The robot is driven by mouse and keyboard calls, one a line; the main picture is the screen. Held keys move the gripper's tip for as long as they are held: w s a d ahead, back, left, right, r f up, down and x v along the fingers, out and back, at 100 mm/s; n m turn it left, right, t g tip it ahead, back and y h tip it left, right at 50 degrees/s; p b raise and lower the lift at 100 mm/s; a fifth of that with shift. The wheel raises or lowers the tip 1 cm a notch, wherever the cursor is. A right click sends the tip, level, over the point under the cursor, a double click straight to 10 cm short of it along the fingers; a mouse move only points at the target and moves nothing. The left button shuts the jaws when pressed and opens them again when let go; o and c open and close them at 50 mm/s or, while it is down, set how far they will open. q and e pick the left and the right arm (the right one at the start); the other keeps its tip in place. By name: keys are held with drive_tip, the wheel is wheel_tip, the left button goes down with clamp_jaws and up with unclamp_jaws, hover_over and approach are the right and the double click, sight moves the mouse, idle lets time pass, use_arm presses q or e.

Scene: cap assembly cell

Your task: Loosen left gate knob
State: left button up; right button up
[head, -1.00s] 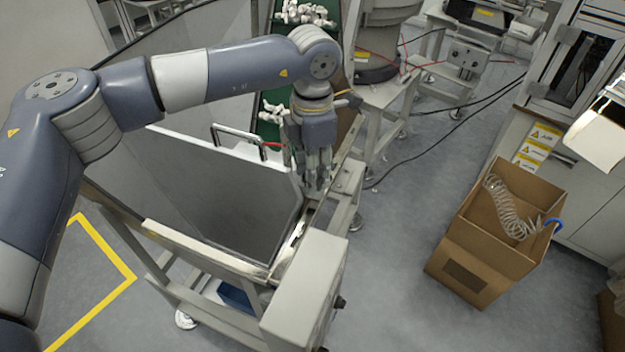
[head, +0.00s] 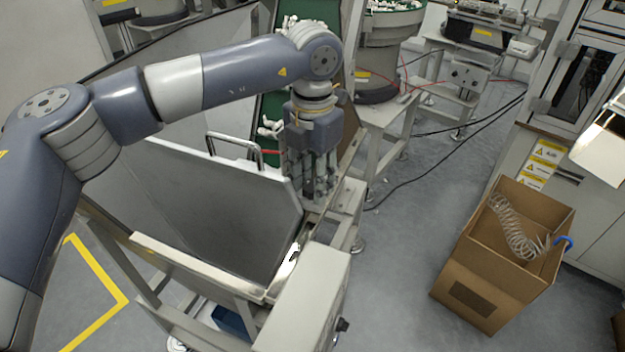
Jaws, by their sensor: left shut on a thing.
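My left gripper (head: 318,178) points down at the right edge of the grey hopper, beside the end of the green belt. Its fingers are closed together around something that they hide. I cannot make out the left gate knob itself; it is likely covered by the fingers. The grey gate panel (head: 215,195) stands tilted just left of the gripper, with a metal handle (head: 232,142) at its top. A red part (head: 270,152) shows beside the fingers. My right gripper is not in view.
A grey control box (head: 303,300) stands in front of the gripper. The green belt (head: 268,112) with white parts rises behind it. A cardboard box (head: 473,290) with a coiled clear hose (head: 513,228) stands on the floor at right. Floor between them is clear.

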use_arm(q)
drive_tip(key=shift+w+r, duration=0.1)
drive_tip(key=shift+r, duration=0.1)
drive_tip(key=o, duration=1.1)
drive_tip(key=shift+c, duration=0.2)
drive_tip(key=shift+f, duration=0.1)
